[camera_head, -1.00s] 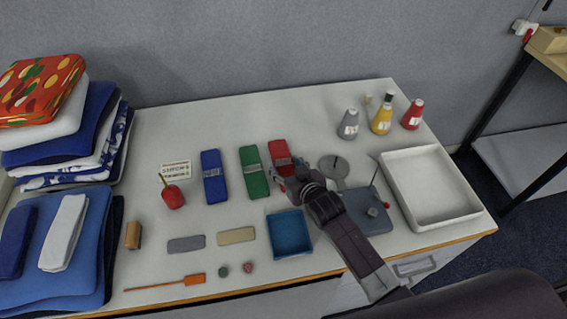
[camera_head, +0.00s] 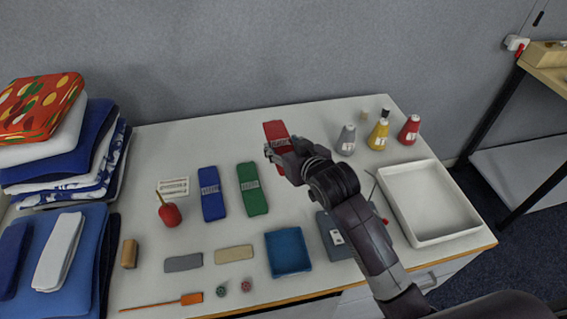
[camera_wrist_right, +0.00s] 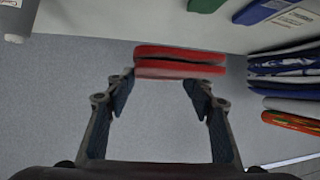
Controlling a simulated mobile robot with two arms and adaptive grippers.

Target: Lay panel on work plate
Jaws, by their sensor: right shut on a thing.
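A red panel (camera_head: 276,132) is held in my right gripper (camera_head: 283,151), above the table behind the green panel. In the wrist view the red panel (camera_wrist_right: 180,68) shows edge-on as two red layers at the tips of my right gripper (camera_wrist_right: 165,88). A blue panel (camera_head: 211,194) and a green panel (camera_head: 252,189) lie side by side on the table. A grey-blue plate (camera_head: 333,241), apparently the work plate, lies at the front right; my right forearm hides much of it. My left gripper is not in view.
A blue tray (camera_head: 287,252) lies left of the plate, a white tray (camera_head: 430,203) right of it. Grey, yellow and red bottles (camera_head: 346,140) stand at the back right. Folded cloths (camera_head: 65,150) are stacked at the left. The table's back middle is clear.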

